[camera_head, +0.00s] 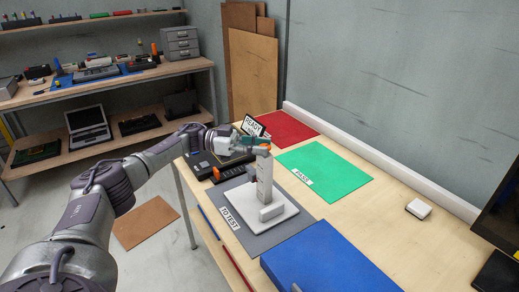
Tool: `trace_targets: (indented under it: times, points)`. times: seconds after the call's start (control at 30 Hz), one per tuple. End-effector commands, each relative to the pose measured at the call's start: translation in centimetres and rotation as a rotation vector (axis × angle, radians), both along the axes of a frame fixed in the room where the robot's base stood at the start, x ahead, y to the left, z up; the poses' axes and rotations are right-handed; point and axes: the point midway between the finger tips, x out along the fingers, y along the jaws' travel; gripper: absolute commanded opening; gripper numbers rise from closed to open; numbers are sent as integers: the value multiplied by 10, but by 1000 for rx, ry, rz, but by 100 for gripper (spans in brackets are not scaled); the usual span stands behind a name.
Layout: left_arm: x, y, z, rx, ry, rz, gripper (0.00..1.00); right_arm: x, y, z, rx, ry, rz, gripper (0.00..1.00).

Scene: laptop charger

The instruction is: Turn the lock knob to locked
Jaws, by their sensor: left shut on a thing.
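A white test stand with an upright post (264,182) stands on a white base on the grey TO TEST mat (238,240). A small dark part sits low on the post's left side. My right gripper is not in view.
A dark device (231,172) lies left of the post. The table's right middle is mostly clear.

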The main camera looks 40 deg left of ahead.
Motion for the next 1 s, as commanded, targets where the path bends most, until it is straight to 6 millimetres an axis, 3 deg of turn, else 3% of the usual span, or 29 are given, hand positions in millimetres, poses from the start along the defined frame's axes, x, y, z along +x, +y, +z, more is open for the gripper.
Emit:
trace_targets:
  times: [0.3, 0.33, 0.43, 0.77, 1.0]
  points:
    - [0, 0, 2, -2, -3, -1, 1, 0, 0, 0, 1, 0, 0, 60]
    - [0, 0, 2, -3, -3, -1, 39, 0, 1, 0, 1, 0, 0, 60]
    - [0, 0, 1, -2, -3, -1, 56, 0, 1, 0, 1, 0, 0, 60]
    - [0, 2, 1, -1, -2, 1, 56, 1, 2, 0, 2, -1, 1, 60]
    - [-11, 31, 1, 0, -2, 7, 56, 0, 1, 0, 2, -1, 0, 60]
